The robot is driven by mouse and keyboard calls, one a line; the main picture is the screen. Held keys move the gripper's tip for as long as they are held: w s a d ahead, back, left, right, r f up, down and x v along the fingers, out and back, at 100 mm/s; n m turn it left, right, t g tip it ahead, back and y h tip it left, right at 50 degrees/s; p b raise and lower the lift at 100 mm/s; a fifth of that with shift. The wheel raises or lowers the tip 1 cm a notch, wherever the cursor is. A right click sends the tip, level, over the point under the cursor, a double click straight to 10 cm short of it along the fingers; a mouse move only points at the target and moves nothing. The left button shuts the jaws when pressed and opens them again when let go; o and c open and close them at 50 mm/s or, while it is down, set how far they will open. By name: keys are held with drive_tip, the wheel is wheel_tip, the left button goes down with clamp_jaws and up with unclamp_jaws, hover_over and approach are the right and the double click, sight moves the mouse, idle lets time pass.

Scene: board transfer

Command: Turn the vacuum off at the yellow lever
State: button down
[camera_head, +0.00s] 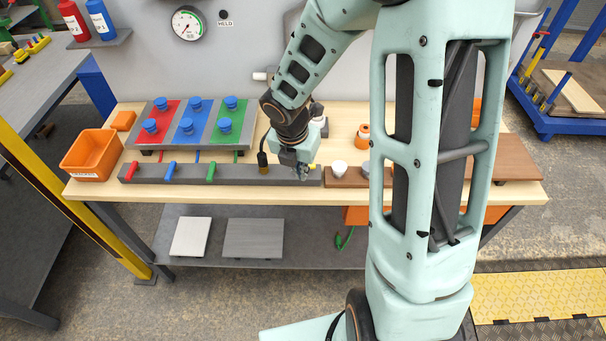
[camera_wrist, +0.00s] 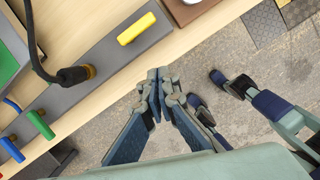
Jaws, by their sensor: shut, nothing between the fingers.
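The yellow lever (camera_wrist: 136,28) lies on the dark grey valve bar (camera_wrist: 105,62) in the wrist view, up and left of my fingertips. In the head view only a small piece of the yellow lever (camera_head: 312,166) shows beside my gripper, which hides the rest. My gripper (camera_head: 303,174) is at the bar's right end, at its front edge. In the wrist view my gripper (camera_wrist: 158,76) is shut and empty, apart from the lever, with floor behind the fingers. A round gauge (camera_head: 187,23) hangs on the wall; its reading is too small to tell.
Red (camera_head: 132,170), blue (camera_head: 170,169) and green (camera_head: 211,171) levers sit further left on the bar. A black hose with a brass fitting (camera_head: 263,169) stands close left of my gripper. A brown board with a white cup (camera_head: 340,168) lies just right.

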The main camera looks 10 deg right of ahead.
drive_tip(key=p+v, duration=0.1)
drive_tip(key=v, duration=0.4)
drive_tip(key=shift+s+d, duration=0.1)
drive_tip(key=shift+d, duration=0.05)
